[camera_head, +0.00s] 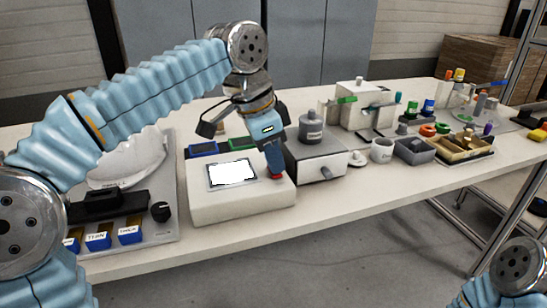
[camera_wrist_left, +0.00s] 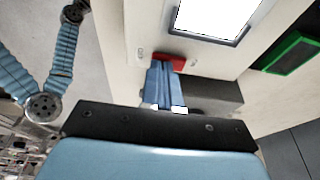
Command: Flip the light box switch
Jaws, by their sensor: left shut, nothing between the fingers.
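The light box (camera_head: 240,201) is a cream-coloured block on the table, with a bright white lit panel (camera_head: 232,173) on top. The panel also shows in the left wrist view (camera_wrist_left: 214,15). A red switch (camera_wrist_left: 165,60) sits on the box's top near its right edge. My left gripper (camera_head: 274,172) points down at the switch, its blue fingers closed together with nothing between them. In the left wrist view the fingertips (camera_wrist_left: 166,68) overlap the switch and seem to touch it. The fingertips partly hide the switch in the head view. My right gripper is not in view.
A grey-topped box (camera_head: 318,157) with a front knob stands close to the right of the light box. Blue and green trays (camera_head: 203,149) lie behind. Small parts and bins crowd the right.

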